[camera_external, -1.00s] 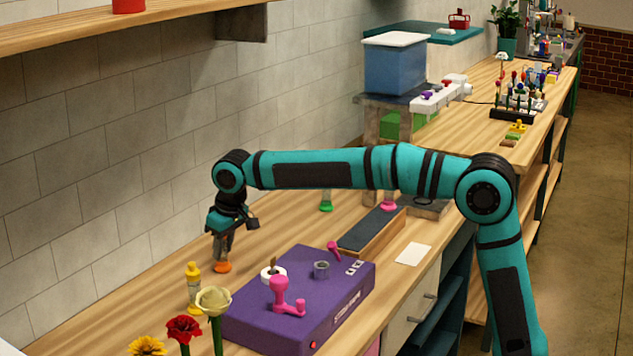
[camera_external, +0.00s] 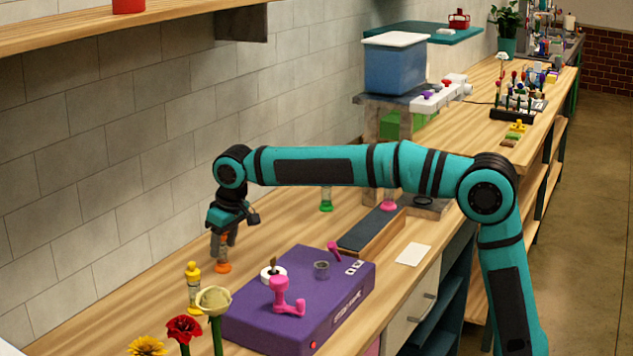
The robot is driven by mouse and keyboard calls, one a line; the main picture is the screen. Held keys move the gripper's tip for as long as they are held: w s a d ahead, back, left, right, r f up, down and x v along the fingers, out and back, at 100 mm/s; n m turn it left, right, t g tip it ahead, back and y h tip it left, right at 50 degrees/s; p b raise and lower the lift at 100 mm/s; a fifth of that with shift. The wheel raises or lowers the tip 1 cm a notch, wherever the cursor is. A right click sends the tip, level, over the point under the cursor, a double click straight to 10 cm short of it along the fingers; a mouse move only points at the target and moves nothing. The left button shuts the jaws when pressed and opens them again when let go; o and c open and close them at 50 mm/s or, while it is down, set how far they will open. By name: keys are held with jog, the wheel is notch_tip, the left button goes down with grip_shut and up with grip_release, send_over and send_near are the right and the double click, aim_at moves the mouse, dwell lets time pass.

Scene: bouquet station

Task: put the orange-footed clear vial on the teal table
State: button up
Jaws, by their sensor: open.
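The orange-footed clear vial (camera_external: 223,267) stands upright on the wooden counter near the wall, left of the purple box. Its orange foot shows, and some orange shows higher up between the fingers; the rest of it is hidden. My gripper (camera_external: 224,244) points down over the vial, with its open fingers around the upper body. Whether a finger touches the vial cannot be told. The teal table (camera_external: 408,29) is at the far back, beyond the blue bin, with a red item and a pale item on it.
A yellow bottle-like item (camera_external: 193,285) stands close in front of the vial. The purple box (camera_external: 325,300) with pink handles is to the right. Vials with green (camera_external: 326,206) and pink (camera_external: 388,206) feet stand behind. Flowers are at the front; a blue bin (camera_external: 394,68) is farther back.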

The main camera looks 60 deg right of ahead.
jog(key=v, duration=1)
jog(key=shift+r, duration=0.4)
jog(key=shift+s, duration=0.15)
jog(key=s+d+r+t, duration=0.4)
jog(key=s, duration=0.6)
jog(key=s+d+r+t, duration=0.3)
jog(key=s+d, duration=0.1)
jog(key=s, duration=0.6)
jog(key=s+d+f+t, duration=0.2)
jog(key=s+t, duration=0.1)
jog(key=s, duration=0.8)
jog(key=s+d+f+t, duration=0.1)
jog(key=s+t, duration=0.3)
jog(key=s, duration=0.7)
jog(key=shift+s+d+f+t, duration=0.3)
jog(key=shift+d+f, duration=0.1)
jog(key=shift+d, duration=0.1)
